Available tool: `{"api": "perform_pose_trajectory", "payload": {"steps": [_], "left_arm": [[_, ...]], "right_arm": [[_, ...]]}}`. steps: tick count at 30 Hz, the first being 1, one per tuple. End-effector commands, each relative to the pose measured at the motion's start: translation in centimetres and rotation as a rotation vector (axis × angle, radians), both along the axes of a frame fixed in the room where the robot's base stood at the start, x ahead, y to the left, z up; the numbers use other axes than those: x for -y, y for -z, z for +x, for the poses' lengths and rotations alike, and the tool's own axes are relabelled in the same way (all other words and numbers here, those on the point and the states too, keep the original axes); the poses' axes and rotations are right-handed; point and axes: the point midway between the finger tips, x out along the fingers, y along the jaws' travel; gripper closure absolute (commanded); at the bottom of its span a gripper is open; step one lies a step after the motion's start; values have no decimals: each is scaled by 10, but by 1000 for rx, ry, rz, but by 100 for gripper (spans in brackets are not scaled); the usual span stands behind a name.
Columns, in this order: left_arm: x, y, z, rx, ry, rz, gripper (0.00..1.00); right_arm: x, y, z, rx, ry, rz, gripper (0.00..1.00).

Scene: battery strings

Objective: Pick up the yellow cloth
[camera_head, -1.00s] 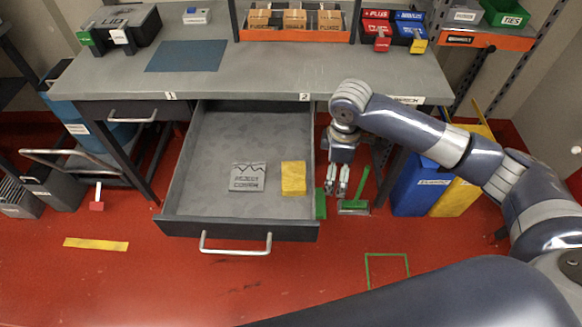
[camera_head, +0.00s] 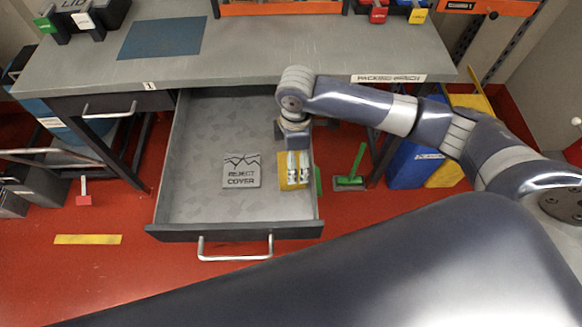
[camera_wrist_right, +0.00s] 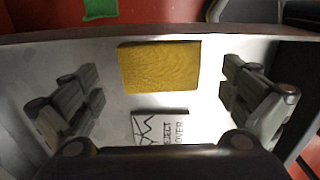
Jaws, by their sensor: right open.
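The yellow cloth (camera_head: 284,183) is a folded block lying in the open drawer (camera_head: 190,205), near its right side. In the head view my right gripper (camera_head: 298,178) is above the cloth and hides part of it. In the right wrist view the whole cloth (camera_wrist_right: 160,66) shows between and beyond the two spread fingers of my right gripper (camera_wrist_right: 165,100). The fingers are open, empty and apart from the cloth. My left gripper is not in view.
A grey reject cover (camera_head: 241,171) lies in the drawer left of the cloth. The drawer's right wall and front handle (camera_head: 235,248) are close by. A green brush (camera_head: 351,178) stands on the red floor to the right. The drawer's left part is clear.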

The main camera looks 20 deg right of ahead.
Motion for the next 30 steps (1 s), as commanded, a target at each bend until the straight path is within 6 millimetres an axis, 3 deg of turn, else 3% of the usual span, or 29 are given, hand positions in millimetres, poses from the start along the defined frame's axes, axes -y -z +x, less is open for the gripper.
{"api": "perform_pose_trajectory", "payload": {"steps": [9, 17, 21, 30], "left_arm": [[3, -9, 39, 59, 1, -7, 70], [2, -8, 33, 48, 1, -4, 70], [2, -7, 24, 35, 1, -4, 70], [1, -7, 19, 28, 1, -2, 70]], "right_arm": [[2, 41, -3, -1, 0, -1, 0], [2, 44, -3, 0, -1, -1, 0], [2, 43, -3, 1, -1, -1, 32], [2, 43, -2, 1, -1, 0, 32]]}}
